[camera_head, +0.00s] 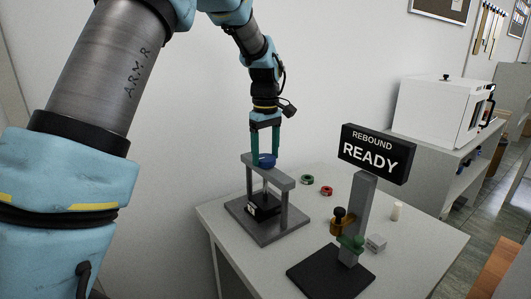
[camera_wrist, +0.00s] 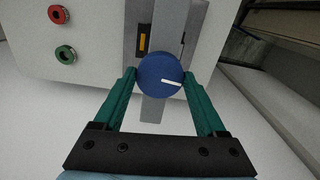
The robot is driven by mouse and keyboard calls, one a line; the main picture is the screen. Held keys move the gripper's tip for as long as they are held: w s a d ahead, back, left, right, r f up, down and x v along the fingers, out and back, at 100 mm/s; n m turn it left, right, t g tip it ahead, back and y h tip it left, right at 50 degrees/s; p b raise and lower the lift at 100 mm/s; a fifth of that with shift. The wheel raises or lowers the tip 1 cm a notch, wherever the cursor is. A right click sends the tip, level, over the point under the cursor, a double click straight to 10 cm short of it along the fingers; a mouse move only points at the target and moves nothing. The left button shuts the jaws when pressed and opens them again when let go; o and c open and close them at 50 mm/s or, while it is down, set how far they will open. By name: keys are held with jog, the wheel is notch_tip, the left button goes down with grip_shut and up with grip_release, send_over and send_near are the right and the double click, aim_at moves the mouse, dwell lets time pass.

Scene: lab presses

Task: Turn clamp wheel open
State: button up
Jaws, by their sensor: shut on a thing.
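The clamp wheel (camera_wrist: 157,72) is a round blue knob with a white mark pointing to the right in the wrist view. In the head view the blue wheel (camera_head: 267,160) sits on top of the grey press frame (camera_head: 282,180). My gripper (camera_wrist: 159,76) comes down from above, and its green fingers are shut on the wheel, one on each side. It also shows in the head view (camera_head: 265,155). A black block (camera_head: 263,207) lies under the crossbar on the press base. What is under the wheel is hidden in the wrist view.
A second stand on a black base (camera_head: 330,274) carries a sign (camera_head: 375,153) reading "REBOUND READY". A green ring (camera_head: 307,179) and a red ring (camera_head: 327,191) lie on the white table (camera_head: 220,215). A white oven (camera_head: 437,108) is behind.

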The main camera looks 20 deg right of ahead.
jog(key=n+p, duration=0.1)
jog(key=n, duration=0.3)
jog(key=shift+n, duration=0.3)
jog(key=n+p, duration=0.1)
jog(key=n, duration=0.2)
jog(key=shift+r+n, duration=0.1)
jog(key=shift+n, duration=0.2)
jog(key=n+p, duration=0.2)
jog(key=n, duration=0.2)
jog(key=shift+n+p, duration=0.3)
jog(key=shift+p, duration=0.05)
jog(key=n+p, duration=0.1)
jog(key=n, duration=0.2)
jog(key=shift+n+p, duration=0.3)
jog(key=shift+p, duration=0.1)
jog(key=n, duration=1.3)
jog(key=shift+f, duration=0.2)
jog(key=shift+w+n, duration=0.1)
jog(key=shift+n, duration=1.5)
